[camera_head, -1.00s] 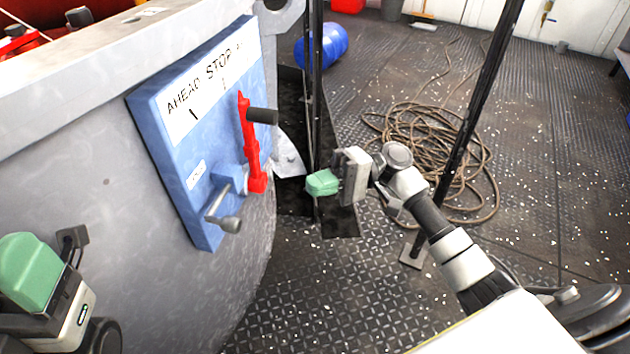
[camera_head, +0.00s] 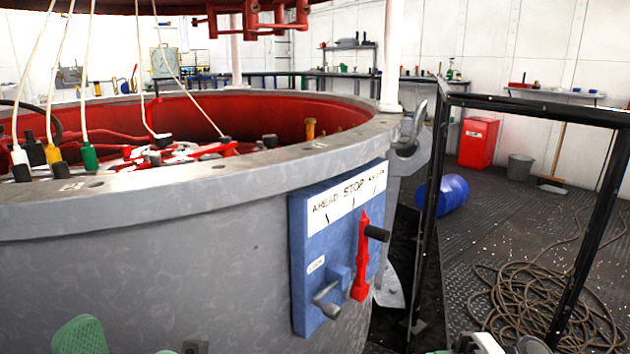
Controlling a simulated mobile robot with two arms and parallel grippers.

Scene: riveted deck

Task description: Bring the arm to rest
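My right gripper (camera_head: 462,348) is at the bottom edge, right of the control panel, mostly cut off. Neither visible part touches the panel. The blue control panel (camera_head: 306,290) on the grey drum carries a red lever (camera_head: 361,262) with a black grip and a smaller grey handle (camera_head: 326,301). The red lever stands nearly upright below the STOP label.
The large grey drum (camera_head: 150,255) fills the left. A black frame (camera_head: 560,108) stands at right. Coiled rope (camera_head: 535,305), a blue barrel (camera_head: 443,194), a red cabinet (camera_head: 478,142) and a grey bucket (camera_head: 520,166) are on the deck. Benches line the walls.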

